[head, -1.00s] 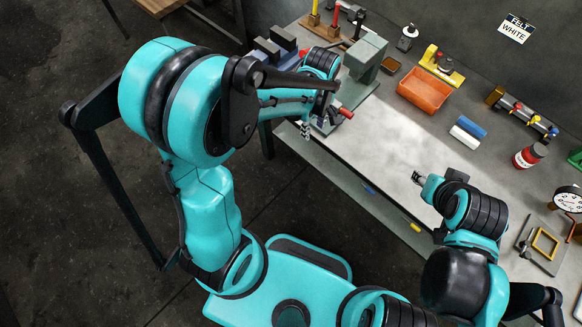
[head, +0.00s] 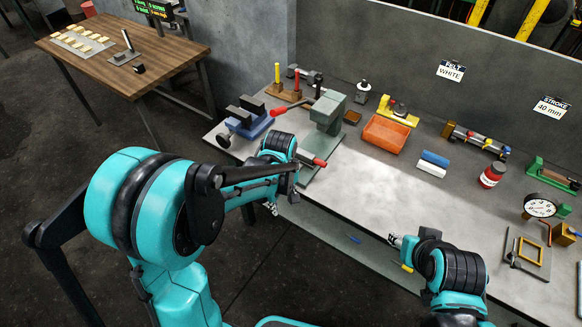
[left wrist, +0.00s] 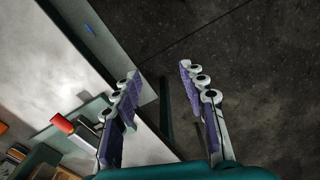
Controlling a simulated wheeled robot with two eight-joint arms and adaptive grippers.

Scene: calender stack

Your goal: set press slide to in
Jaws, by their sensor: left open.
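The green press (head: 328,112) stands near the left end of the long bench. A red-tipped lever (head: 285,108) sticks out at its upper left. A red knob (head: 319,162) shows low at its front, on what may be the slide; my left arm hides part of the press base. My left gripper (head: 270,208) is open and empty, hanging past the bench's front edge. In the left wrist view its spread fingers (left wrist: 159,70) have only floor between them, and the red knob (left wrist: 62,123) is apart, to their left. My right gripper (head: 394,241) is by the front edge, too small to read.
A blue vise (head: 248,124) stands left of the press. An orange bin (head: 386,134), blue and white bars (head: 434,159), a red jar (head: 492,175) and a dial clock (head: 540,208) lie to the right. The bench middle (head: 400,190) is clear.

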